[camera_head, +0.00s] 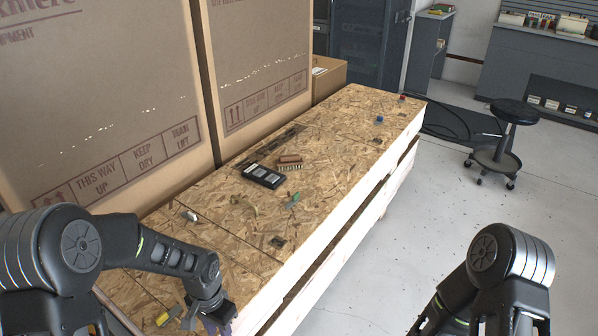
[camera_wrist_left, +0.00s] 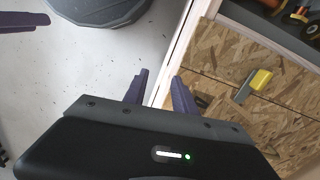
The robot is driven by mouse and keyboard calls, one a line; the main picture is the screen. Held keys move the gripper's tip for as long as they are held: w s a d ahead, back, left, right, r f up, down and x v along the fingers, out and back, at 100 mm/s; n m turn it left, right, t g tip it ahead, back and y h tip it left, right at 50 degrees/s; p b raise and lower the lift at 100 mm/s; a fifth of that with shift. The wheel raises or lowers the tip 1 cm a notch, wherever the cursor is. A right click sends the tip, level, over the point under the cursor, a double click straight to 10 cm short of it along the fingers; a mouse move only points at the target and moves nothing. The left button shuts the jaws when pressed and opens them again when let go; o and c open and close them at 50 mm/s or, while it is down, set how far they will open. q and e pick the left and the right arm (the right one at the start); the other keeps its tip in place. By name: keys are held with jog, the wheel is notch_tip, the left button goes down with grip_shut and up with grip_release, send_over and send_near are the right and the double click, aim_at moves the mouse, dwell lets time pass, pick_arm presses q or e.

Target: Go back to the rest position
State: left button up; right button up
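My left gripper (camera_head: 215,322) is low at the bottom of the head view, by the near end of the wooden crate. In the left wrist view its two purple fingers (camera_wrist_left: 158,92) are apart with nothing between them, over the crate's edge and the pale floor. My right arm (camera_head: 490,275) is bent at the bottom right of the head view, and its gripper is out of that frame. A purple finger (camera_wrist_left: 22,21) at the left wrist view's top left appears to be the right gripper's, with a second tip apart at the left edge.
The chipboard-topped crate (camera_head: 330,180) holds a black case (camera_head: 263,176), a brown block (camera_head: 290,159) and small parts. A yellow-handled tool (camera_head: 168,316) lies near my left gripper. Large cartons (camera_head: 95,90) stand left. The floor (camera_head: 400,265) right of the crate is clear; a stool (camera_head: 495,160) stands farther back.

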pick_arm(q)
jog(key=s+d+f+n+t+h, duration=0.25)
jog(key=s+d+f+n, duration=0.2)
jog(key=d+f, duration=0.45)
jog(key=s+d+f+n, duration=0.1)
jog(key=s, duration=0.5)
jog(key=s+d+f+n+g+h, duration=0.1)
jog(key=s+f+n, duration=0.1)
jog(key=s, duration=0.4)
jog(key=shift+s+d+f, duration=0.25)
jog(key=shift+d+f, duration=0.05)
jog(key=shift+d, duration=0.1)
jog(key=shift+h, duration=0.25)
